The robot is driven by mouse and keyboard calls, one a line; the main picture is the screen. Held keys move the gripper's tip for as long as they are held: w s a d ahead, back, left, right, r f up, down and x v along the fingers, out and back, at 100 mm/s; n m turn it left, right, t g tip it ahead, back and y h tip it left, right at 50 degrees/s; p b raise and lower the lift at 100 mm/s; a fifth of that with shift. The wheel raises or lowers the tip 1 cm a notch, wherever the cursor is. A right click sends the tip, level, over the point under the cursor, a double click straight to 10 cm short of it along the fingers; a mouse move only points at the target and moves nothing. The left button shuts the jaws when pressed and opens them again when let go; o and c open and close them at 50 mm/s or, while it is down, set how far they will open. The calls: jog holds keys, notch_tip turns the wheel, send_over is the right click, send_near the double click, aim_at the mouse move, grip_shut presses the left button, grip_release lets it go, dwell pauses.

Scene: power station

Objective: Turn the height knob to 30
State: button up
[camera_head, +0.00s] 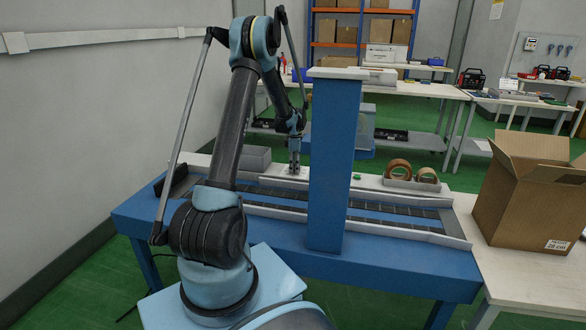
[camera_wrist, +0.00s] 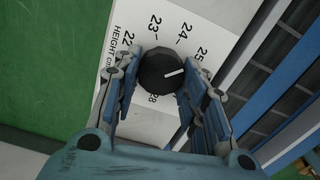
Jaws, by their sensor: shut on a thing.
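The height knob (camera_wrist: 157,72) is a round black dial on a white plate, seen in the wrist view. Its white pointer line points right, toward the area just below the printed 25. The height scale (camera_wrist: 156,24) shows 22, 23, 24 and 25 around the knob, and 28 below it. The other numbers, 30 among them, are hidden or not readable. My gripper (camera_wrist: 165,80) has its fingers on both sides of the knob and is shut on it. In the head view my gripper (camera_head: 294,166) reaches down to the machine's back edge; the knob is not discernible there.
The blue conveyor machine (camera_head: 260,235) has a tall blue column (camera_head: 335,165) just right of my gripper. Tape rolls (camera_head: 398,169) sit on its back ledge. An open cardboard box (camera_head: 525,200) stands on a table at right. A grey wall is at left.

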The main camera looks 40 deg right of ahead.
jog(key=m, duration=0.4)
jog(key=shift+s+d+m, duration=0.1)
jog(key=shift+d+m, duration=0.1)
jog(key=shift+m, duration=0.2)
jog(key=m, duration=2)
jog(key=shift+d, duration=0.1)
jog(key=m, duration=0.5)
jog(key=shift+s, duration=0.1)
jog(key=m, duration=0.5)
jog(key=shift+m, duration=0.4)
jog(key=m, duration=0.4)
jog(key=shift+s+m, duration=0.1)
jog(key=shift+m, duration=0.3)
